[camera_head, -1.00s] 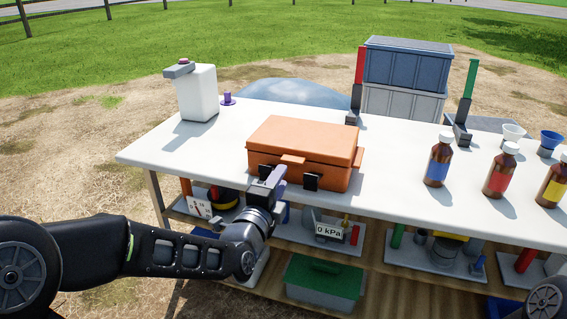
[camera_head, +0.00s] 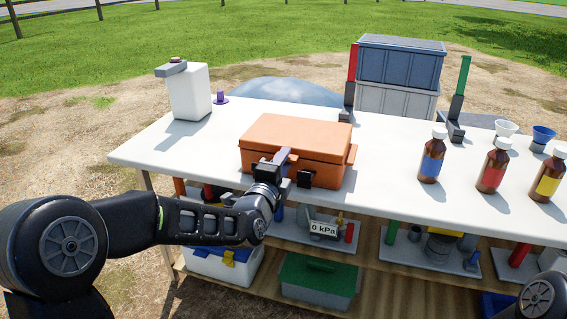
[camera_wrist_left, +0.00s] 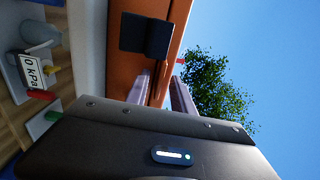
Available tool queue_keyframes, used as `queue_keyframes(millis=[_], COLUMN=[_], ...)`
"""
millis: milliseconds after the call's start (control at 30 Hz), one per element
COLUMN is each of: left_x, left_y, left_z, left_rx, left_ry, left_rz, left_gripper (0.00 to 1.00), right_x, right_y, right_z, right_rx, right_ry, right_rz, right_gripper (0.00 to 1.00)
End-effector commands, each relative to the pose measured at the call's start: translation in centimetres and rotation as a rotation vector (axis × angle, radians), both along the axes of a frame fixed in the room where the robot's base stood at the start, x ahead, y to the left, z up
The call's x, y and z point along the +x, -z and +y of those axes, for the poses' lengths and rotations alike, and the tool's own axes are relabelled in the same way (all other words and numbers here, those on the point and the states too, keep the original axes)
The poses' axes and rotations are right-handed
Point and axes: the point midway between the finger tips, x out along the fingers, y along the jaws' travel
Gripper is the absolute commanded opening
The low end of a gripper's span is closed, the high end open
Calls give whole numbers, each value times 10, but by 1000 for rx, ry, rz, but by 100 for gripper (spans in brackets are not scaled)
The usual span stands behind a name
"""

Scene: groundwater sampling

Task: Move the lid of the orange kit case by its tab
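The orange kit case (camera_head: 325,174) stands on the white table with its lid (camera_head: 298,133) down. Its front tab is hidden behind my left gripper (camera_head: 284,157) in the head view. The gripper is right at the middle of the case front, near the lid's edge. In the left wrist view the two fingers (camera_wrist_left: 160,92) are apart, with the orange case front between and behind them. I cannot tell whether they touch the tab. A black latch (camera_wrist_left: 146,36) shows beside them. My right gripper is not in view.
Brown bottles (camera_head: 431,160) stand on the table (camera_head: 385,187) to the right. A white container (camera_head: 189,92) stands at the back left. Grey crates (camera_head: 400,66) are behind the table. The shelf below holds a green-lidded box (camera_head: 318,278) and gauges.

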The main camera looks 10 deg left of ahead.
Motion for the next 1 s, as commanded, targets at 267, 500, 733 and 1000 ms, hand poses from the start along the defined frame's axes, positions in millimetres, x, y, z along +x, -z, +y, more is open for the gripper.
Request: queue_keyframes(millis=[267, 500, 733, 1000], left_x=[2, 1, 1, 1], left_y=[0, 0, 0, 0], left_z=[0, 0, 0, 0], left_rx=[0, 0, -1, -1], left_ry=[0, 0, 0, 0], left_rz=[1, 1, 1, 1], left_gripper=[29, 9, 0, 0], right_x=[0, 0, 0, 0], right_y=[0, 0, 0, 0], right_z=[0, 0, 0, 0], right_rx=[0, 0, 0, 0], right_ry=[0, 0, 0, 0], right_rz=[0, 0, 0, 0], right_gripper=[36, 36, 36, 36])
